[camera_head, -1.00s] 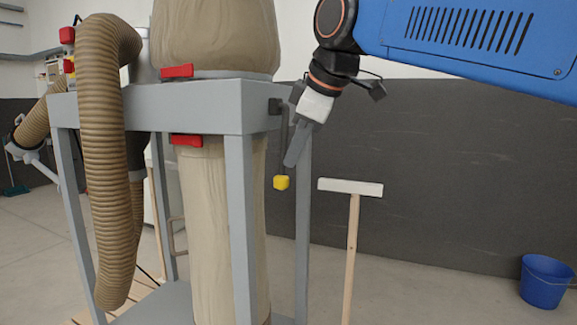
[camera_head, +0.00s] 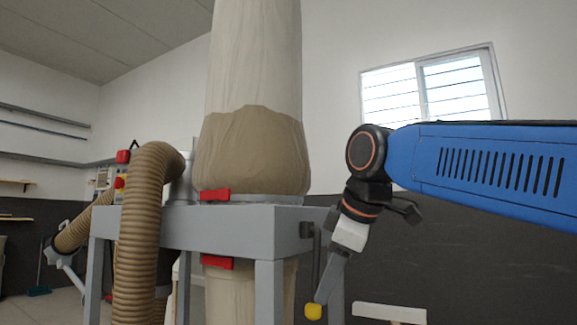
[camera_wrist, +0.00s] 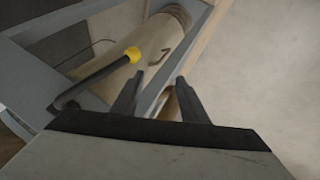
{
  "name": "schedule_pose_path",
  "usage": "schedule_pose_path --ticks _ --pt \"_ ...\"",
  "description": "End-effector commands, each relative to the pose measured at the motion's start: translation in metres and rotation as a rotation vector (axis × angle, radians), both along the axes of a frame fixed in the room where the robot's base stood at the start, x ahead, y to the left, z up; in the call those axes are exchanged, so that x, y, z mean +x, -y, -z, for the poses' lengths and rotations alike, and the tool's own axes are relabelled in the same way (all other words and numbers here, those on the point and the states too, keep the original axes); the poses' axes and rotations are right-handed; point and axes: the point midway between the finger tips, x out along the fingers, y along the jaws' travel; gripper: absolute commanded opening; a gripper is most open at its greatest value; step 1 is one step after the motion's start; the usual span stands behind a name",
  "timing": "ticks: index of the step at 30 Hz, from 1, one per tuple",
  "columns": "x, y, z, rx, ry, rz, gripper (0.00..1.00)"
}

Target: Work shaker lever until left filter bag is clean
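One upper filter bag (camera_head: 255,70) shows in the head view: pale cloth above, with a darker brown, dusty-looking band (camera_head: 252,150) around its bulging lower part. The dark shaker lever (camera_head: 317,262) hangs down from the right side of the grey frame and ends in a yellow knob (camera_head: 313,312). My gripper (camera_head: 325,290) is beside the lever, its fingers pointing down near the knob. In the wrist view the yellow knob (camera_wrist: 133,54) lies beyond and left of my gripper (camera_wrist: 158,92). The two fingers are apart, with no lever between them.
The grey frame (camera_head: 205,230) carries red clamps (camera_head: 215,195) and stands close left of my gripper. A ribbed brown hose (camera_head: 140,240) curves down its left side. A push broom's white head (camera_head: 388,312) is low right of the lever. Dark wall lies behind.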

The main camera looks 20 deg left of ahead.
Motion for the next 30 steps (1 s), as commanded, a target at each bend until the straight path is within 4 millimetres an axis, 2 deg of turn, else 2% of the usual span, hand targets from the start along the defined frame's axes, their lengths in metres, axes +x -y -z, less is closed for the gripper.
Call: schedule_pose_path --ticks 6,11,15,19,25,30 --pt "0.000 -0.001 0.005 0.014 -0.028 0.019 0.50" --pt "-0.003 -0.005 0.033 0.110 -0.231 0.162 0.50" --pt "-0.007 -0.012 0.065 0.244 -0.553 0.400 0.50" --pt "-0.008 -0.016 0.088 0.351 -0.874 0.643 0.50" --pt "0.002 -0.018 0.106 0.481 -1.386 1.031 0.50" --pt "0.024 -0.011 0.110 0.548 -1.850 1.352 0.50"
